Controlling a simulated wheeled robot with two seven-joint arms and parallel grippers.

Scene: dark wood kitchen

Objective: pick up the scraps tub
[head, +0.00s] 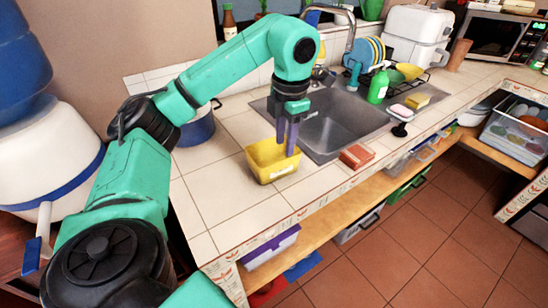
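The scraps tub appears to be the small yellow tub (262,174) with a pale label on its front. It sits upright on the tiled counter, left of the sink. My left gripper (287,150) points down at the tub's right end. Its two purple fingers show a narrow gap between them, and their tips overlap the tub's rim. The nearer finger covers part of the tub's right side. Whether the fingers touch the wall is hidden. My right gripper is not in view.
A blue pot (196,128) stands behind and left of the tub. The sink (340,122) is to the right, with a red sponge or box (356,156) at the counter's front edge. A green bottle (378,87) stands beyond. Bare counter tiles (225,200) lie in front of the tub.

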